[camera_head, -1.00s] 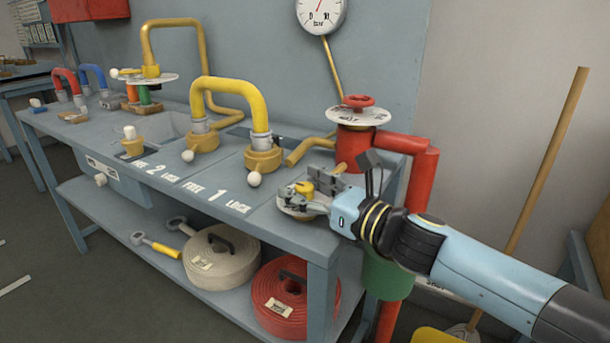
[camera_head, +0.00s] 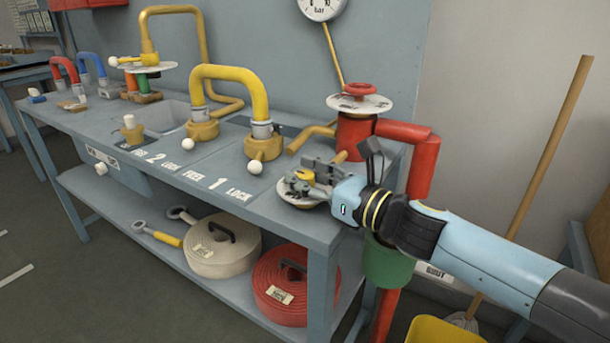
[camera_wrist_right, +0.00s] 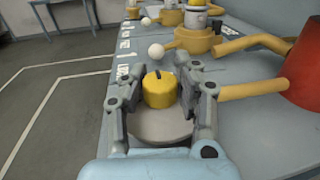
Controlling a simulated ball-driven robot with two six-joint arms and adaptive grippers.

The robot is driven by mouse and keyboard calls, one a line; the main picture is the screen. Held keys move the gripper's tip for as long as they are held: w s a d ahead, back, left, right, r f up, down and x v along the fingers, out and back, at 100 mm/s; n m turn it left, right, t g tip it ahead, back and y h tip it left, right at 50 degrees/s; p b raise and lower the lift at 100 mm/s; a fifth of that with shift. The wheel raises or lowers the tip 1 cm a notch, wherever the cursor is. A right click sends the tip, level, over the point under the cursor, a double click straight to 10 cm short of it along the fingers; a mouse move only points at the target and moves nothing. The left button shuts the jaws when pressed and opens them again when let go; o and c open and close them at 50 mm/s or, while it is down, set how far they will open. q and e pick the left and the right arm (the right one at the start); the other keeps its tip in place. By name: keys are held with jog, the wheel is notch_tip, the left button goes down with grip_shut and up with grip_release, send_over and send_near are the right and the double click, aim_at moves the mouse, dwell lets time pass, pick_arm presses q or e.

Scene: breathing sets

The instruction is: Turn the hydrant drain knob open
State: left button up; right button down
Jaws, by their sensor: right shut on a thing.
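The yellow drain knob (camera_wrist_right: 160,90) has a dark mark on its top and sits on a round grey plate (camera_wrist_right: 158,131) at the front right of the bench. My right gripper (camera_head: 308,178) is at the knob, with one finger on each side of it in the right wrist view (camera_wrist_right: 160,95). It is shut on the knob. In the head view the fingers partly cover the knob (camera_head: 306,177). The red hydrant (camera_head: 354,138) with a red handwheel (camera_head: 359,89) over a white disc stands just behind the gripper. My left gripper is not in view.
Yellow hose couplings with white ball levers (camera_head: 255,167) stand left of the knob. A yellow pipe (camera_wrist_right: 253,89) from the hydrant runs close to the right finger. A green bucket (camera_head: 388,265) is below my right arm. Hose rolls (camera_head: 221,247) lie on the lower shelf.

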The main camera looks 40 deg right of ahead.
jog(key=shift+n+g+y, duration=0.3)
jog(key=shift+n+y, duration=0.4)
jog(key=shift+y, duration=0.4)
jog(key=shift+f+n+g+y+b, duration=0.1)
jog(key=shift+n+g+y+b, duration=0.2)
jog(key=shift+n+y, duration=0.35)
jog(key=n+g+y+b, duration=0.1)
jog(key=n+g+y, duration=0.1)
jog(key=y, duration=0.1)
jog(key=n+g+y+b, duration=0.3)
jog(key=y, duration=0.1)
jog(key=shift+g, duration=0.3)
jog(key=shift+n+g+y+b, duration=0.85)
jog(key=shift+n+g+b, duration=0.4)
jog(key=shift+g, duration=0.25)
jog(key=shift+n+g, duration=0.3)
jog(key=shift+g, duration=0.1)
jog(key=c, duration=0.9)
grip_release()
jog(key=shift+d, duration=0.1)
